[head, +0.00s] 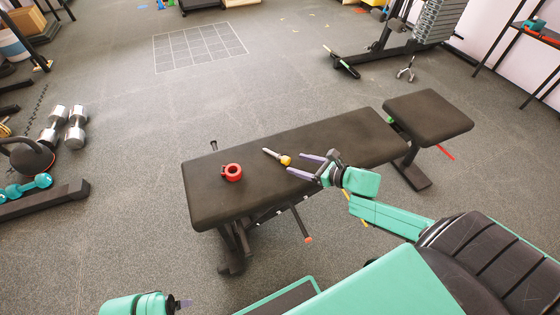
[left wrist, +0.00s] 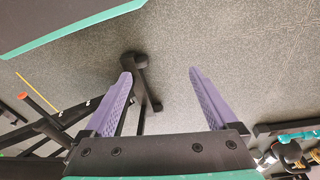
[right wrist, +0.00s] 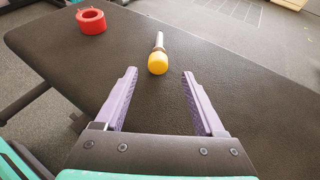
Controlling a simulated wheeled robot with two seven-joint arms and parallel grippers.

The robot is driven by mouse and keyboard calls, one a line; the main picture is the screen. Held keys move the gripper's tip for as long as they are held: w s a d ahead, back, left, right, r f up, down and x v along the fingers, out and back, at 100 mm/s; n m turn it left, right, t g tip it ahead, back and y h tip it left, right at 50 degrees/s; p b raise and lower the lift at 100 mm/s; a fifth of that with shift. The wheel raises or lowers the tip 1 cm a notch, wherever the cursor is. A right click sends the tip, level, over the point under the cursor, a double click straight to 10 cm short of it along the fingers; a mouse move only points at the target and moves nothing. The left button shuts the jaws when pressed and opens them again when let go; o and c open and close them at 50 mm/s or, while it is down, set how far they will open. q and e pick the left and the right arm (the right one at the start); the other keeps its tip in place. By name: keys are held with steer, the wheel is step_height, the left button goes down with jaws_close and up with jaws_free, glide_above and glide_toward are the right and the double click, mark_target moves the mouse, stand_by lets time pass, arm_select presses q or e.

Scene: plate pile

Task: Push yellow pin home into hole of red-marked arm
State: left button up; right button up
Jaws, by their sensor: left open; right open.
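The yellow-headed pin (head: 286,160) lies on its side on the black bench pad, its silver shank pointing away to the left. It also shows in the right wrist view (right wrist: 158,63). My right gripper (head: 306,166) is open and empty, low over the pad, with the yellow head just ahead of and between its fingertips, apart from both. My left gripper (left wrist: 160,72) is open and empty above the floor; only a bit of it shows in the head view. A thin red strip (head: 445,153) shows beside the bench's far end. I cannot tell whether it marks the arm, and no hole is visible.
A red ring collar (head: 232,172) sits on the bench pad (head: 212,205), left of the pin. A bar with a red tip (head: 308,240) juts from under the bench. Dumbbells (head: 75,128) stand at the left. A weight stack (head: 438,20) is at the back right. Open floor lies beyond the bench.

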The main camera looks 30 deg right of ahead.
mark_target(286, 158)
steer(key=x, duration=0.1)
steer(key=b+x, duration=0.1)
steer(key=x, duration=0.3)
steer(key=shift+w+a+r+b, duration=0.15)
steer(key=shift+a+r+b, duration=0.1)
steer(key=shift+b, duration=0.15)
steer(key=shift+w, duration=0.1)
steer(key=c, duration=1.1)
arm_select(q)
steer(key=r, duration=0.5)
steer(key=shift+s+d, duration=0.15)
steer(key=shift+d, duration=0.05)
arm_select(e)
jaws_close()
steer(key=shift+r, duration=0.15)
